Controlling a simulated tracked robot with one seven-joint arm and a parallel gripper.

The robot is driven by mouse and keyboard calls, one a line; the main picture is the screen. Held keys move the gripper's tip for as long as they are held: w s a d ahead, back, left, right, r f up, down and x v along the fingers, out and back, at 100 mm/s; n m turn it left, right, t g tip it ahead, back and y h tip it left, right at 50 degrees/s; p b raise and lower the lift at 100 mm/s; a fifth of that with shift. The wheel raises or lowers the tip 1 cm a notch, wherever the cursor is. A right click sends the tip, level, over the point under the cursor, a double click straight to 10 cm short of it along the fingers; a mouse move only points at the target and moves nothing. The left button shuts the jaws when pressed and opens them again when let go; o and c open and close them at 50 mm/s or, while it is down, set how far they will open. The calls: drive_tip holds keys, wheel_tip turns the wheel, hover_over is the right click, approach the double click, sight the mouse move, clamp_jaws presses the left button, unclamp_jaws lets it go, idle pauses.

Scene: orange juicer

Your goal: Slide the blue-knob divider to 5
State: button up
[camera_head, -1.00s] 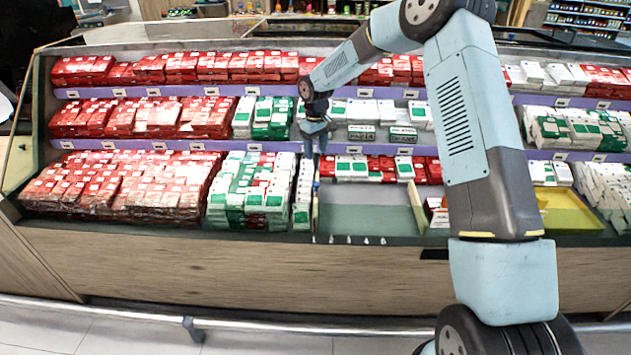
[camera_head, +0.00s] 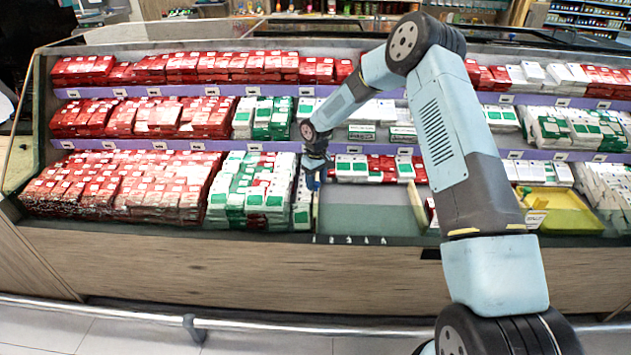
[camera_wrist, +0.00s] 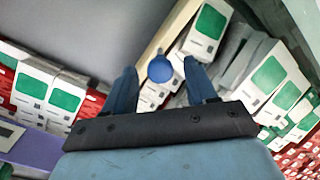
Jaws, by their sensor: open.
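The blue knob (camera_wrist: 159,69) is round and sits on the end of a pale, thin divider (camera_wrist: 172,32) in the wrist view. My gripper (camera_head: 313,182) is open, with its two blue fingers on either side of the knob in the wrist view. I cannot tell whether either finger touches it. In the head view my gripper hides the knob, at the left edge of the empty grey compartment (camera_head: 368,218). White number marks (camera_head: 348,240) run along the front edge below this compartment, too small to read surely.
Green-and-white boxes (camera_head: 250,190) are packed left of the divider. A second pale divider (camera_head: 416,208) stands at the compartment's right side. A yellow tray (camera_head: 572,212) lies farther right. A purple shelf edge (camera_head: 275,147) runs behind my gripper. The compartment floor is clear.

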drive_tip(key=shift+f, duration=0.15)
clamp_jaws()
idle(0.5)
